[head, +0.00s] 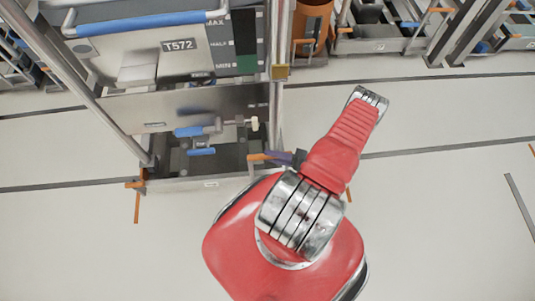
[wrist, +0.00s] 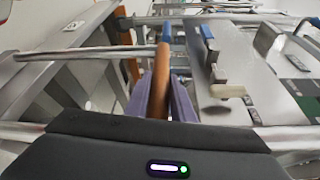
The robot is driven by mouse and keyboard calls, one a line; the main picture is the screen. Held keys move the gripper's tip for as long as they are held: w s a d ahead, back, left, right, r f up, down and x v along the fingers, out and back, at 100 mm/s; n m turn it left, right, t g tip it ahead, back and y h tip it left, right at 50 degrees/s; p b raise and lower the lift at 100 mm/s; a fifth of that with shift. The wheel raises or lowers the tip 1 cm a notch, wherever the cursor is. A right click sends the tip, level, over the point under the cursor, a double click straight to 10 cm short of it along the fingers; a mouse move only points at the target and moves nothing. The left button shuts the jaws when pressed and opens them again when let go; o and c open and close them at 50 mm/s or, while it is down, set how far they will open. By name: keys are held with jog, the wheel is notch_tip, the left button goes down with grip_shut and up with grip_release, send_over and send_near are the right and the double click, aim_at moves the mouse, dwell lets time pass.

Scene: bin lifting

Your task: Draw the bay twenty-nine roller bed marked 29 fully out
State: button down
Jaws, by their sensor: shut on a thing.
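The lowest bay of the rack holds a low grey bed or tray (head: 185,184) with a dark inside. A small white label on its front is too small to read, so I cannot confirm the mark 29. An orange handle (head: 262,156) shows at its right side. My gripper (head: 288,157), with purple fingers, is at this handle. In the wrist view the fingers stand on both sides of the orange bar (wrist: 159,85) and are shut on it. My red arm hides part of the floor and the rack's right front.
A grey bin marked T572 (head: 180,45) with a blue bar handle stands above on the rack. A metal panel with a blue lever (head: 195,131) lies between. Rack posts (head: 95,95) stand on the left. The floor in front and right is open; more racks line the back.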

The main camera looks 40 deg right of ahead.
jog(key=shift+s+a+f, duration=0.15)
jog(key=shift+s+a, duration=0.15)
jog(key=shift+a, duration=0.1)
jog(key=c, duration=1.9)
grip_release()
jog(key=shift+a, duration=0.1)
jog(key=o, duration=0.4)
jog(key=shift+c, duration=0.2)
jog(key=shift+d, duration=0.2)
jog(key=shift+s+d, duration=0.1)
jog(key=shift+s+d, duration=0.35)
jog(key=shift+s, duration=0.15)
jog(key=v, duration=1.2)
jog(key=shift+s, duration=0.25)
